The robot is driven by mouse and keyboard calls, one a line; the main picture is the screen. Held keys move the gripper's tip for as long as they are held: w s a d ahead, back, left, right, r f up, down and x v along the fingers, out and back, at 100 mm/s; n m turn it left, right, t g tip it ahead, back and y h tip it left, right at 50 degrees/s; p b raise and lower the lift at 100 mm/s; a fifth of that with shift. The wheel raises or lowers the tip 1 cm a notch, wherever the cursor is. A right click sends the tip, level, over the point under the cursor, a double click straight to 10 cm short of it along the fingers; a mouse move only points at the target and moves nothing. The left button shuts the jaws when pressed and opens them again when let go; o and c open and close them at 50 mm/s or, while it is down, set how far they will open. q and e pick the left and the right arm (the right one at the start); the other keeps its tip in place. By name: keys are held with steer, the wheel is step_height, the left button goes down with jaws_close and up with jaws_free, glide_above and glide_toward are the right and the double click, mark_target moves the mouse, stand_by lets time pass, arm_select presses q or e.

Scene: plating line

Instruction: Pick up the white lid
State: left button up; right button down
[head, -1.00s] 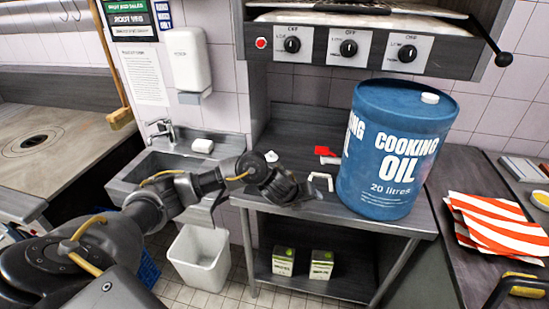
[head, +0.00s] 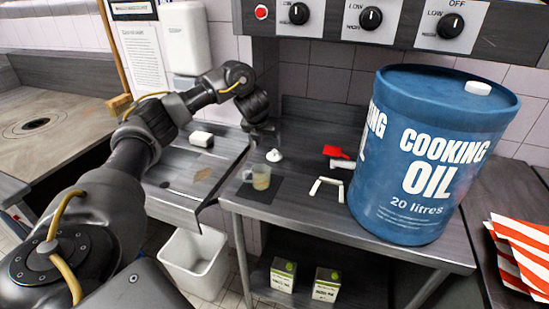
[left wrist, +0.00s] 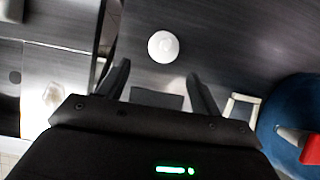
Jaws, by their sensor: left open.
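The white lid (head: 274,155) is a small round piece with a raised knob, lying on the dark steel worktop just behind a clear cup (head: 261,177). In the left wrist view the lid (left wrist: 163,46) shows as a white disc beyond the fingertips, roughly centred between them. My left gripper (head: 262,130) hangs low over the worktop, just behind and left of the lid in the head view. Its two fingers (left wrist: 160,75) are apart with nothing held between them. My right gripper is in neither view.
A large blue cooking oil drum (head: 425,165) stands at the right of the worktop (head: 320,215). A red-ended tool (head: 335,151) and a white bracket-shaped piece (head: 327,187) lie between it and the lid. A sink with a white block (head: 201,139) is at left.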

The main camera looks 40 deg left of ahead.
mark_target(274, 152)
arm_select(q)
steer(key=f, duration=0.1)
steer(key=w+f, duration=0.1)
steer(key=w+f+b, duration=0.1)
steer(key=shift+w+d+f, duration=0.1)
steer(key=shift+d, duration=0.15)
steer(key=shift+w+f, duration=0.5)
steer(key=shift+f, duration=0.05)
steer(key=shift+a+f, duration=0.25)
steer(key=shift+a, duration=0.1)
steer(key=shift+s, duration=0.1)
steer(key=shift+f, duration=0.15)
steer(key=p+x, duration=0.1)
steer(key=x, duration=0.4)
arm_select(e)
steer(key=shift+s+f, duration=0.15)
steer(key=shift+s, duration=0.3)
arm_select(q)
steer(key=c, duration=0.7)
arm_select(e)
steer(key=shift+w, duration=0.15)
